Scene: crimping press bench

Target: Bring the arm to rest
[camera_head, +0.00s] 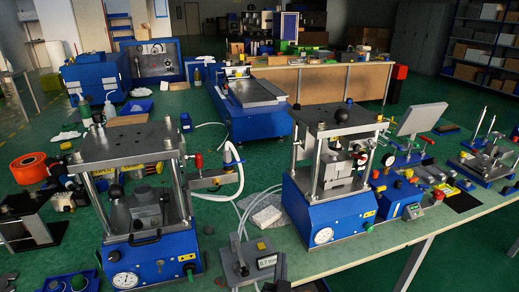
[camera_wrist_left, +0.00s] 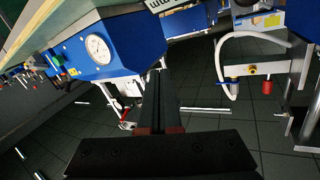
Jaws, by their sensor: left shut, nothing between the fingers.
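My left gripper (camera_wrist_left: 160,80) shows in the left wrist view as dark fingers above a wide black plate. The fingers are together and nothing is held between them. Ahead of them is a blue housing with a round white dial (camera_wrist_left: 98,48). A gap from fingers to housing cannot be judged. I cannot pick out this gripper surely in the head view. My right gripper does not show.
Two blue presses, left (camera_head: 128,220) and right (camera_head: 330,180), stand on the green bench. A gauge with a display (camera_head: 267,262) is at the front, between them. A white hose (camera_head: 238,165) loops beside the left press. Small tools crowd the right side.

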